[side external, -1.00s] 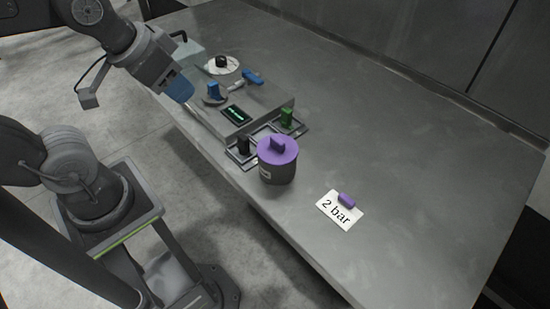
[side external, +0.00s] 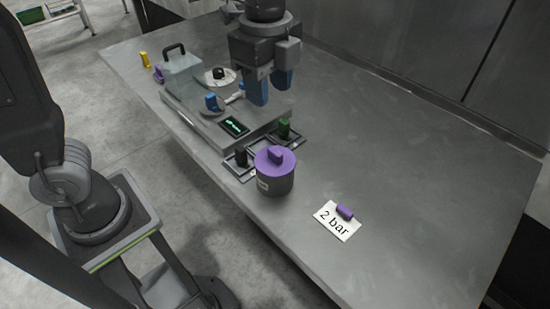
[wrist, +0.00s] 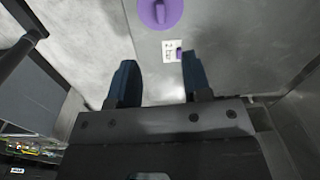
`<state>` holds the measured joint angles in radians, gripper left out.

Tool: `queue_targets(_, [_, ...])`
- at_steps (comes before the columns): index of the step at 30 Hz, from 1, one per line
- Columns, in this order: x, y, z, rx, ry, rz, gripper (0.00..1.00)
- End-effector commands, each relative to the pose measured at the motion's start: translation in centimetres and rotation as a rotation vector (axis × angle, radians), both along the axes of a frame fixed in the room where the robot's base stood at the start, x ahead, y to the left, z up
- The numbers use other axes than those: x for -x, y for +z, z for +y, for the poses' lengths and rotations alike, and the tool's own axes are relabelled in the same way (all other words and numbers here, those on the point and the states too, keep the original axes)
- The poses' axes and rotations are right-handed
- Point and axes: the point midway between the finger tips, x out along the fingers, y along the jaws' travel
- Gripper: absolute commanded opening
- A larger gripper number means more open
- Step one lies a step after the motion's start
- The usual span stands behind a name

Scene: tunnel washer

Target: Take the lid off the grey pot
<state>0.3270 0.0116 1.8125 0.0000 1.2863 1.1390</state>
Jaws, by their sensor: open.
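The grey pot (side external: 277,183) stands upright near the table's front edge in the side view. Its purple lid (side external: 266,161) sits on top, with a raised purple grip bar across it. In the wrist view, the purple lid (wrist: 158,14) shows at the top edge and hides the pot's body. My gripper (side external: 270,92) is open and empty, its blue fingers pointing down above the machine, behind the pot and well clear of it. In the wrist view, my gripper's fingers (wrist: 158,62) are spread apart with nothing between them.
A white "2 bar" card (side external: 337,222) with a purple block (side external: 345,212) lies right of the pot. The table's right is clear.

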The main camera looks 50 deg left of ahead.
Motion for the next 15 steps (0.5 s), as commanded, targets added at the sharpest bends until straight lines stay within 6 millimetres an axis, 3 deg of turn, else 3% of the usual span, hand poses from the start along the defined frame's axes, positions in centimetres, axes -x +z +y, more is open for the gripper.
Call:
queue_targets(7, [-0.7, -1.8, -1.1, -0.014, -0.111, 0.034, 0.45])
queue_targets(15, [-0.6, -6.9, -1.0, -0.014, -0.107, 0.034, 0.45])
